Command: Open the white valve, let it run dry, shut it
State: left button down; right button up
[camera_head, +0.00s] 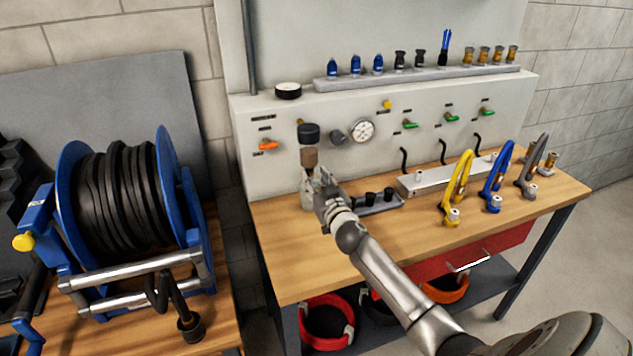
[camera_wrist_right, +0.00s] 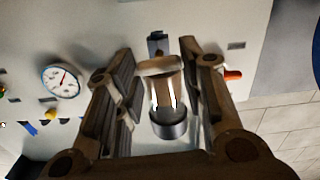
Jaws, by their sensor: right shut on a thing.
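A filter unit with a black cap (camera_head: 308,133) and a brownish bowl (camera_head: 309,157) is mounted on the panel at the left. My right gripper (camera_head: 319,184) is at the lower end of this bowl and hides it partly. The right wrist view looks upside down and shows the bowl (camera_wrist_right: 164,96) between my fingers, with the cap (camera_wrist_right: 170,124) below it. The pale white valve (camera_wrist_right: 158,66) is at the bowl's end, and my right gripper (camera_wrist_right: 160,70) is shut on it. I cannot tell how far the valve is turned. My left gripper is out of view.
A pressure gauge (camera_head: 362,131) and an orange lever (camera_head: 267,146) flank the unit. A dark holder (camera_head: 380,203) with black fittings and coloured hose loops (camera_head: 458,182) stand to the right on the wooden bench (camera_head: 310,255). A hose reel (camera_head: 125,200) stands at left.

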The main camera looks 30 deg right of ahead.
jog(key=n, duration=0.4)
jog(key=shift+a, duration=0.1)
jog(key=n, duration=0.4)
jog(key=shift+f+n, duration=0.1)
jog(key=shift+n, duration=0.2)
jog(key=n, duration=0.4)
jog(key=shift+a+f, duration=0.1)
jog(key=shift+n, duration=1.8)
jog(key=shift+f+n, duration=0.1)
jog(key=shift+n, duration=0.2)
jog(key=o, duration=1)
jog(key=shift+s, duration=0.1)
jog(key=v, duration=1.2)
